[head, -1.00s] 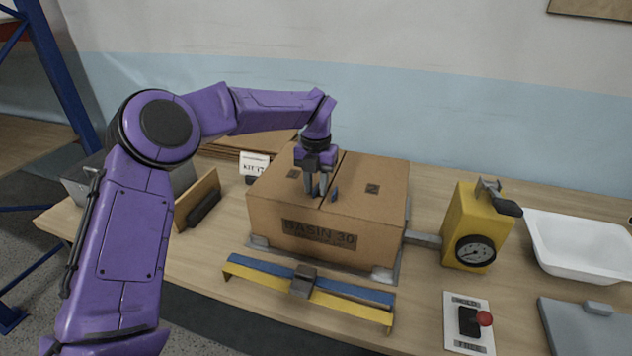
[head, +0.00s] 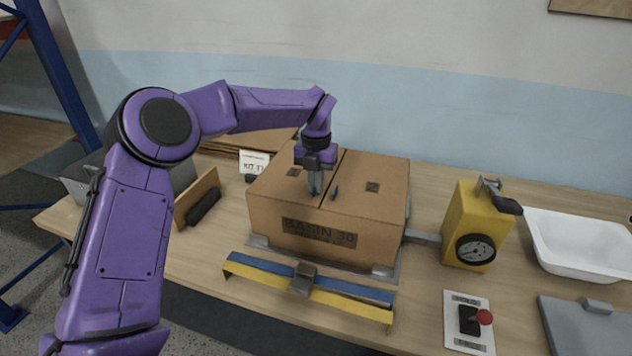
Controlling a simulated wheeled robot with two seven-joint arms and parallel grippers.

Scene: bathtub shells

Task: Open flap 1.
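A closed cardboard box marked "BASIN 30" (head: 305,243) stands on the bench. Its top has two flaps that meet at a seam. The left flap (head: 278,185), which I take as flap 1, lies flat with a dark label too small to read. The right flap (head: 372,208) is marked 2 and also lies flat. A small dark tab (head: 334,192) stands by the seam. My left gripper (head: 316,190) points down at the left flap beside the seam, its fingers drawn together. Whether a tab is pinched between them is hidden. My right gripper is not in view.
A blue and yellow bar (head: 340,296) lies before the box. A small sign (head: 254,164) stands behind the box at left.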

